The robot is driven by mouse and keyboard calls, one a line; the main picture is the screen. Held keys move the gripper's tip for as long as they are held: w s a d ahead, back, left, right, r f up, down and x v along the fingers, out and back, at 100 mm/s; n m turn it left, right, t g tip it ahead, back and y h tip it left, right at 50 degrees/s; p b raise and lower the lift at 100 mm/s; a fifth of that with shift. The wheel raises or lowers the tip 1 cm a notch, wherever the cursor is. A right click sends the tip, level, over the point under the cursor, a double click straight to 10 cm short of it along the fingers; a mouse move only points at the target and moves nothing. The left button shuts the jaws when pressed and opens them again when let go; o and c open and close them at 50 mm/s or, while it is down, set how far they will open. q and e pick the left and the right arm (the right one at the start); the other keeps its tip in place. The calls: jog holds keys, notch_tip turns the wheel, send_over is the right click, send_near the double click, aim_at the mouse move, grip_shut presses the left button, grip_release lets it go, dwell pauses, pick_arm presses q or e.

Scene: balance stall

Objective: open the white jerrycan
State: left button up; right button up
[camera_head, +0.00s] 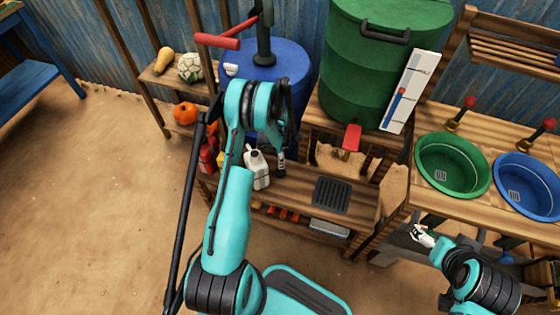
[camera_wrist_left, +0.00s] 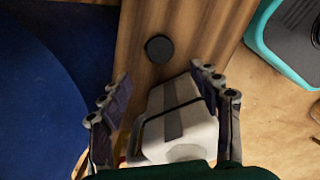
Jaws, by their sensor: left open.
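The white jerrycan (camera_head: 258,172) stands on the wooden bench in the head view, partly behind my left arm. My left gripper (camera_head: 281,163) points down right beside it. In the left wrist view my open left gripper (camera_wrist_left: 160,80) has one finger on each side of the white jerrycan (camera_wrist_left: 180,125), which shows a grey band. I cannot tell whether the fingers touch it. A dark round disc (camera_wrist_left: 159,49) lies on the wood beyond it; I cannot tell whether it is a cap. My right gripper (camera_head: 421,236) is low at the right, away from the jerrycan, its jaws unclear.
A blue barrel (camera_head: 297,85) stands behind my left arm, with a green barrel (camera_head: 370,60) to its right. A red bottle (camera_head: 208,155) is left of the jerrycan. A dark grate (camera_head: 332,196) lies on the bench at right. Green (camera_head: 450,165) and blue (camera_head: 530,185) basins stand further right.

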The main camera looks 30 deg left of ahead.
pick_arm(q)
jog(key=s+d+r+m+t, duration=0.1)
jog(key=d+r+m, duration=0.3)
jog(key=r, duration=0.5)
jog(key=s+d+r+m+t, duration=0.1)
jog(key=s+d+r+m, duration=0.2)
jog(key=r, duration=0.6)
jog(key=d+r+m+t, duration=0.1)
jog(key=d+r+m, duration=0.35)
jog(key=r, duration=0.45)
jog(key=s+d+r+m+t, duration=0.2)
jog(key=s+d+r+m, duration=0.2)
jog(key=s+m, duration=0.3)
jog(key=s+d+r+m+t, duration=0.2)
jog(key=s+d+r+m, duration=0.1)
jog(key=s+m, duration=0.4)
jog(key=shift+s+d+r+m, duration=0.4)
jog(key=shift+s+d, duration=0.1)
jog(key=shift+s, duration=0.6)
